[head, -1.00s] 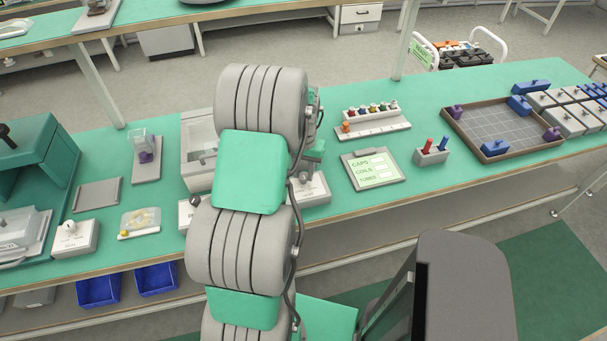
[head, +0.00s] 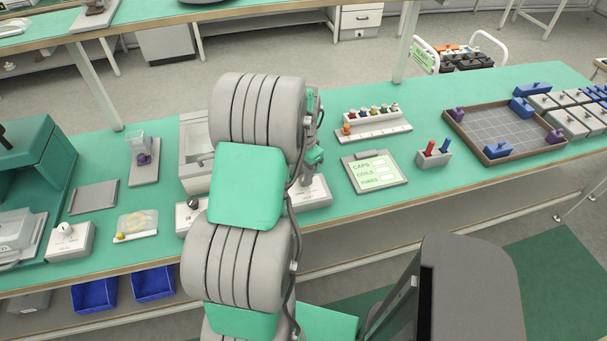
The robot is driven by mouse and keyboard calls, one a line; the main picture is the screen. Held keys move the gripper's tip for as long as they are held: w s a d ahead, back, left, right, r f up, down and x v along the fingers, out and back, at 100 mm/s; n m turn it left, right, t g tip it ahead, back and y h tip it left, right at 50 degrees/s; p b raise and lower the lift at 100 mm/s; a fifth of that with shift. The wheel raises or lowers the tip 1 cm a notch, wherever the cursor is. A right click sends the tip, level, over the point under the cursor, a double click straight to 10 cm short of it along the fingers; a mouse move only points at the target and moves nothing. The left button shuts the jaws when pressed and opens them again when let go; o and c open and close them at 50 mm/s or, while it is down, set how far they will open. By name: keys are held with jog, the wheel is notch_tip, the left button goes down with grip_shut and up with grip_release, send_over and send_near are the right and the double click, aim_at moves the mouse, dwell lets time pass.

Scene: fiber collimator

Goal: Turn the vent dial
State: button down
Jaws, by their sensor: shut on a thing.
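Several small white boxes with knobs stand along the front of the green bench. One white box (head: 316,194) is under my gripper (head: 306,182), in the middle of the head view. My gripper points down and is shut, apparently on the dial on top of this box. The dial itself and the fingertips are largely hidden by my wrist and arm. Another white box (head: 191,218) with a dark knob is left of my arm, partly covered by it. A third white box (head: 68,243) with a white knob is at the far left. Their labels are too small to read.
A grey open-topped case (head: 194,160) stands just left of my arm. Right of my gripper lie a label board (head: 374,184), a rack of coloured caps (head: 374,133), a holder with red and blue pegs (head: 433,160) and a gridded tray (head: 480,150). Blue bins (head: 95,294) sit below.

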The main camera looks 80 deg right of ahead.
aim_at(303, 178)
dwell(0.3)
jog(key=c, duration=1.1)
grip_release()
jog(key=shift+o, duration=0.2)
jog(key=shift+r, duration=0.1)
notch_tip(303, 178, up, 8)
jog(key=shift+f+b, duration=0.15)
jog(key=shift+b, duration=0.4)
